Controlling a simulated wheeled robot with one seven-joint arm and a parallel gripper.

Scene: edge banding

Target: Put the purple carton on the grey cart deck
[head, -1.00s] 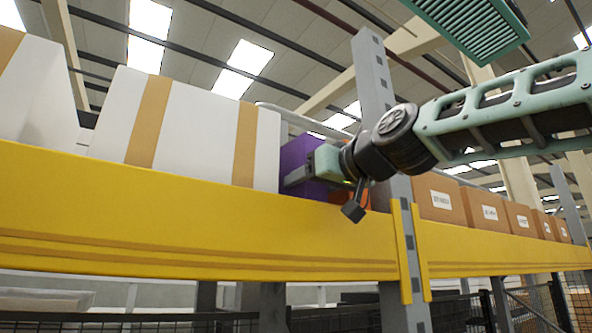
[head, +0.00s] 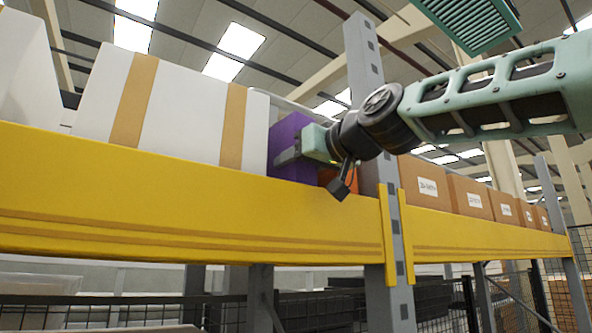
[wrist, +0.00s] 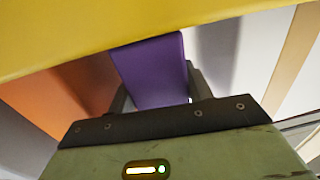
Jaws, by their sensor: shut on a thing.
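The purple carton (head: 289,146) is on the shelf behind the yellow beam, beside a large white box with tan bands. In the wrist view the purple carton (wrist: 150,72) sits between the dark fingers of my gripper. My gripper (head: 289,157) is shut on the carton, reaching in from the right. The carton's lower part is hidden by the beam in the head view, so I cannot tell whether it touches the shelf. The grey cart deck is not in view.
The yellow beam (head: 150,195) runs along the shelf front. A grey upright post (head: 366,95) stands right of the carton. A white box (head: 185,110) is close on its left and an orange box (wrist: 65,95) on its other side. Brown labelled boxes (head: 430,187) line the shelf further right.

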